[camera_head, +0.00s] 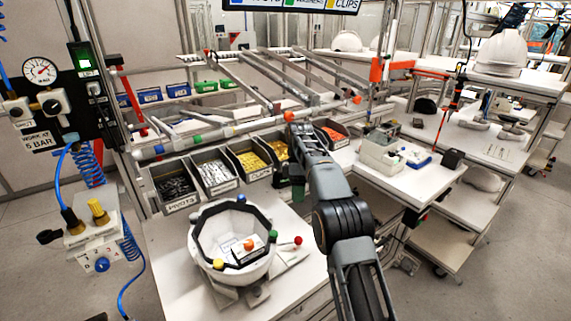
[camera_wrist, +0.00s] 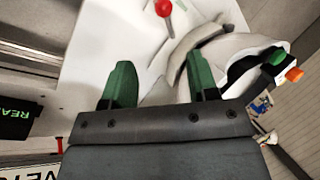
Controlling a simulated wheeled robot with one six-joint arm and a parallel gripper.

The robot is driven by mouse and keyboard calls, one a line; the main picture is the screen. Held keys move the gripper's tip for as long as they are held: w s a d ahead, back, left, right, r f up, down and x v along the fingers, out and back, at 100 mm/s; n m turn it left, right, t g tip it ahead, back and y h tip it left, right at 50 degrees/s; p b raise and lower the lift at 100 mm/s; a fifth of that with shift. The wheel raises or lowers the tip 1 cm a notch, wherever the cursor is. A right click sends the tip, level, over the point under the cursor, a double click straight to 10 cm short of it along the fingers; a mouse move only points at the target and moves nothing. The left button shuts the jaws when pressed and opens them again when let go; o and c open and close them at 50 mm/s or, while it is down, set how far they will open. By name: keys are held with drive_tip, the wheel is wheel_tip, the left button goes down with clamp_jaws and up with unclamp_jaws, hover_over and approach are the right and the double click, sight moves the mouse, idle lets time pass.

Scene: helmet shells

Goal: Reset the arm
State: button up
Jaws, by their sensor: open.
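My gripper (camera_head: 291,186) hangs at the end of my arm, above the back right part of the white workbench (camera_head: 165,240), in front of the parts bins. In the wrist view its two green fingers (camera_wrist: 160,72) stand well apart with nothing between them. A white upturned helmet shell (camera_head: 207,270) sits in a fixture on the bench, to the left of and nearer than my gripper. Its rim has coloured knobs and dark pads. In the wrist view the shell (camera_wrist: 240,45) shows at the upper right, beyond the right finger.
Bins of small parts (camera_head: 175,187) line the bench's back edge. A red-knobbed lever (camera_head: 298,240) sticks up right of the shell. A gauge panel (camera_head: 40,72) with blue hoses stands at left. A side table (camera_head: 420,180) with a pale device stands at right.

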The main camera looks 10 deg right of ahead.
wheel_tip(320, 180, down, 6)
drive_tip(key=m+t, duration=0.2)
drive_tip(key=m, duration=0.5)
drive_tip(key=s+d+r+m+t, duration=0.2)
drive_tip(key=s+m, duration=0.1)
drive_tip(key=s, duration=0.6)
drive_tip(key=s+d+r+m+t, duration=0.1)
drive_tip(key=s+r+m+t, duration=0.2)
drive_tip(key=s, duration=0.7)
drive_tip(key=s+d+r+m+t, duration=0.2)
drive_tip(key=s+m, duration=0.1)
drive_tip(key=s, duration=0.6)
drive_tip(key=shift+s+d+r+t+h, duration=0.25)
drive_tip(key=shift+s+d+t+h, duration=0.05)
drive_tip(key=shift+s+d, duration=0.1)
